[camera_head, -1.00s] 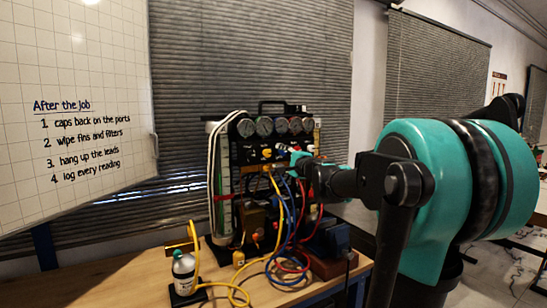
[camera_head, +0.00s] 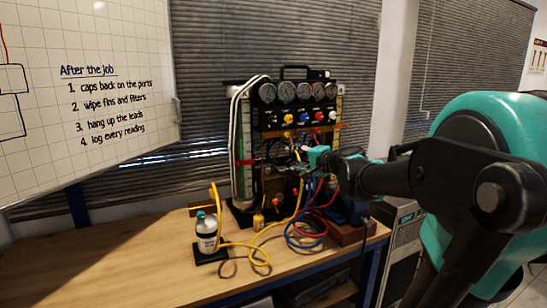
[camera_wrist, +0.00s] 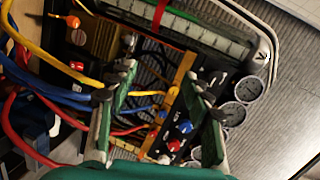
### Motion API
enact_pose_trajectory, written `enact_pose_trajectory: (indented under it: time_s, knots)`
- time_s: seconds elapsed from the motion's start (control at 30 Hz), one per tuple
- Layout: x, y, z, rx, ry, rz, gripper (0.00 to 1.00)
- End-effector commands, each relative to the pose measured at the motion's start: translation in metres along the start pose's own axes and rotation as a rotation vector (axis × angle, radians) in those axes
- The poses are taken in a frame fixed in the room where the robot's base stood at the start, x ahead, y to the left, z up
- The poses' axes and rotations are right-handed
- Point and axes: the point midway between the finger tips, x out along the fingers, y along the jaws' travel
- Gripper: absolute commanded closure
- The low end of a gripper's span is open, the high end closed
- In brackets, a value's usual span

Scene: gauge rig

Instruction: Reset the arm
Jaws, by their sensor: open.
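My gripper (camera_head: 308,154) is in front of the gauge rig (camera_head: 290,78), below its row of coloured knobs. In the wrist view its two green fingers (camera_wrist: 160,64) stand wide apart with nothing between the tips. Behind them show the rig's panel, a blue knob (camera_wrist: 184,127), a red knob (camera_wrist: 173,146) and thin wires. Yellow (camera_wrist: 62,48), blue (camera_wrist: 45,91) and red (camera_wrist: 30,137) hoses run close beside the left finger in the wrist view. I cannot tell whether they touch it. The rig's lower middle is partly hidden by my gripper and the hoses.
The wooden bench (camera_head: 120,255) is bare at left. A whiteboard (camera_head: 110,120) hangs behind. A grey cabinet (camera_head: 402,235) stands right of the bench, near my arm.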

Motion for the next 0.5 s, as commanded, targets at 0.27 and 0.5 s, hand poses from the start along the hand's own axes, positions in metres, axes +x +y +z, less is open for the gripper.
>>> enact_pose_trajectory:
  time_s: [0.27, 0.5]
  knots:
    - [-0.05, 0.165, 0.091, -0.43, -0.21, 0.37, 0.5]
    - [-0.133, 0.296, 0.125, -0.738, -0.365, 0.721, 0.5]
